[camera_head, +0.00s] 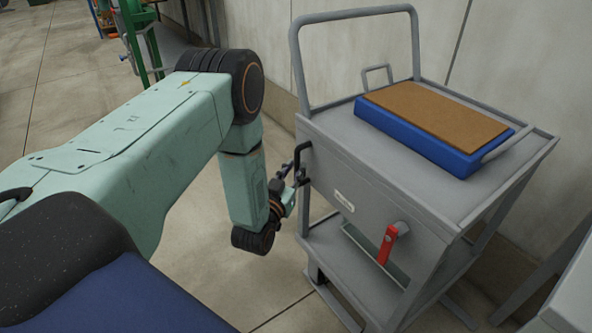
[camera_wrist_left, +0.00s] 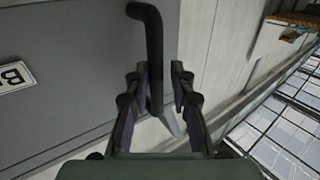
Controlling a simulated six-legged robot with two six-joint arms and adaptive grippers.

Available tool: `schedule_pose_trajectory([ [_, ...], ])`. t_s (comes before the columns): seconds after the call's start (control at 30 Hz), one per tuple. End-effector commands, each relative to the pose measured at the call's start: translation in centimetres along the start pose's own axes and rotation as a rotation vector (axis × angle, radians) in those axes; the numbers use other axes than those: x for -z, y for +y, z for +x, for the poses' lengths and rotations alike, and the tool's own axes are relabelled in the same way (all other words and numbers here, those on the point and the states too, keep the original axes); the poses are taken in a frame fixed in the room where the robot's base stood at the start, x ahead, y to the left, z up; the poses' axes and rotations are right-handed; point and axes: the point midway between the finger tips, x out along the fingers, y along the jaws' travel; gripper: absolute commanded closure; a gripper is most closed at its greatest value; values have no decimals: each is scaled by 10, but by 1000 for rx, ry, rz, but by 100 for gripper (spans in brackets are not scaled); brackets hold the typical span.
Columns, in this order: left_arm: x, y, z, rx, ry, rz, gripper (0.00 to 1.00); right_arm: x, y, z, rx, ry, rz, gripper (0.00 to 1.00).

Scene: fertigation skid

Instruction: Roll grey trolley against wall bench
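The grey trolley (camera_head: 350,140) stands upright on the floor close to the wall, with a tall tube push bar, a lower shelf and a red lever (camera_head: 388,243) on its near panel. A black handle (camera_head: 302,150) sits at that panel's left end. My left gripper (camera_head: 291,180) is at this handle. In the left wrist view the black handle (camera_wrist_left: 154,45) passes between the fingers, with a narrow gap showing beside the right finger, so the gripper looks open around it. A pale surface (camera_head: 573,295) at the lower right may be the wall bench; only its corner shows. My right gripper is out of view.
A blue case (camera_head: 425,135) with a brown top lies on the trolley's upper deck. The pale wall (camera_head: 510,60) runs behind the trolley. A green frame (camera_head: 140,45) stands at the back left. Concrete floor (camera_head: 35,115) is clear at the far left.

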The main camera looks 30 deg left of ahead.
Motion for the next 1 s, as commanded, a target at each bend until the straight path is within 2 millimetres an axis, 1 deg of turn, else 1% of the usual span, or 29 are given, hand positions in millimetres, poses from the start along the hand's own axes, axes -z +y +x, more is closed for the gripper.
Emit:
schedule_pose_trajectory([
  [0.03, 0, 1, 6, -1, 2, 0, 77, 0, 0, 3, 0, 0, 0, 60],
  [0.13, 1, 2, 11, -2, 2, 0, 77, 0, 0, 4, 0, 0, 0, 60],
  [0.4, 1, 1, 15, -4, 0, 0, 77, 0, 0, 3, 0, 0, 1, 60],
  [0.7, 1, 1, 16, -4, 0, 0, 100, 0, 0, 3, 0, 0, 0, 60],
  [1.0, 1, 0, 16, -4, 0, 0, 100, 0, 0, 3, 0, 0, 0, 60],
])
